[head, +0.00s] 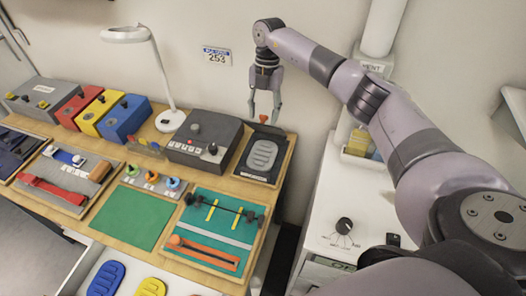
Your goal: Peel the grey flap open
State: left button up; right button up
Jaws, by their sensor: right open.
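A light grey ribbed piece (262,155) lies on a dark tray (243,176) at the right end of the wooden bench. It looks like the grey flap, though I cannot tell how it is fastened. My right gripper (265,117) is open, fingers pointing down, above the far end of that tray. A small red-orange knob (263,118) shows between the fingertips; I cannot tell whether they touch it. Nothing is visibly held. My left gripper is not in view.
A dark grey control box (203,138) stands just left of the tray. A white lamp (160,70) rises behind it. A teal board (222,219) with straps lies in front. A white counter (340,195) stands right of the bench, across a dark gap.

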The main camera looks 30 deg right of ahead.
jog(key=r+p, duration=0.4)
jog(key=r, duration=0.1)
jog(key=s+a+r+p, duration=0.1)
jog(key=r+p, duration=0.1)
jog(key=shift+a+r+p, duration=0.1)
jog(key=shift+r+p, duration=0.1)
jog(key=shift+p, duration=0.2)
jog(key=shift+s+a+r+p, duration=0.1)
jog(key=shift+r+p, duration=0.2)
jog(key=shift+r, duration=0.1)
jog(key=shift+s+a+r+p, duration=0.1)
jog(key=shift+r+p, duration=0.15)
jog(key=shift+r, duration=0.15)
